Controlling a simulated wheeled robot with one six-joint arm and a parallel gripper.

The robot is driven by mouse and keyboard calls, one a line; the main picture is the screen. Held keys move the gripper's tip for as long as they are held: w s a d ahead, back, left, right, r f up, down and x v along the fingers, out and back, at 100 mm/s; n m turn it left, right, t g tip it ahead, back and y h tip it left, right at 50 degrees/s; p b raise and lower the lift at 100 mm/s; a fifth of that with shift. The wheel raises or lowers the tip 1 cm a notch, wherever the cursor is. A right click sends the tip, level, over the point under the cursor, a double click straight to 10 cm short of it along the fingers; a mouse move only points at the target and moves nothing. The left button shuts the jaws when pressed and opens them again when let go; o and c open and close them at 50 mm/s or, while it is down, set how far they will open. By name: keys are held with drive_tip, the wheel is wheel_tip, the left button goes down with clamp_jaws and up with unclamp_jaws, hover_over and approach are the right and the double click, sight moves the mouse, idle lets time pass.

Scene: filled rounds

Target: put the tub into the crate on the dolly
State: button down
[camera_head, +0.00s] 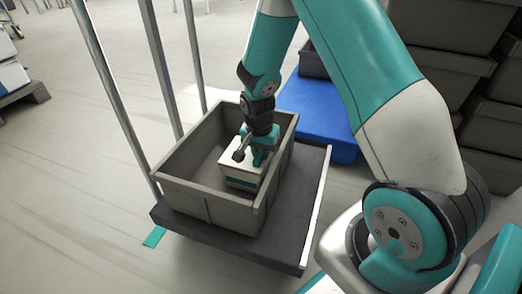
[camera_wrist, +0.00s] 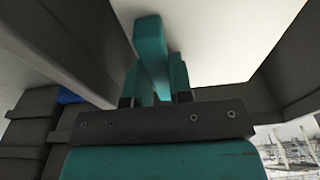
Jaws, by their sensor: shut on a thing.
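The tub (camera_head: 241,178) is a white box with a teal stripe near its base, seen in the head view inside the grey crate (camera_head: 184,194). The crate sits on the dark dolly (camera_head: 300,219). My gripper (camera_head: 262,157) reaches down into the crate and is shut on the tub's top. In the wrist view the tub (camera_wrist: 220,40) fills the upper right as a pale surface, with my gripper's teal fingers (camera_wrist: 155,75) against it. Whether the tub's underside touches the crate floor is hidden.
Metal posts (camera_head: 165,70) rise along the dolly's left side. A blue platform (camera_head: 318,112) stands behind the crate, and stacked grey crates (camera_head: 445,70) fill the right back. The left part of the crate is empty.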

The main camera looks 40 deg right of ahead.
drive_tip(key=shift+f, duration=0.25)
drive_tip(key=shift+c, duration=2.3)
unclamp_jaws()
wheel_tip(320, 180, up, 7)
drive_tip(key=p, duration=0.7)
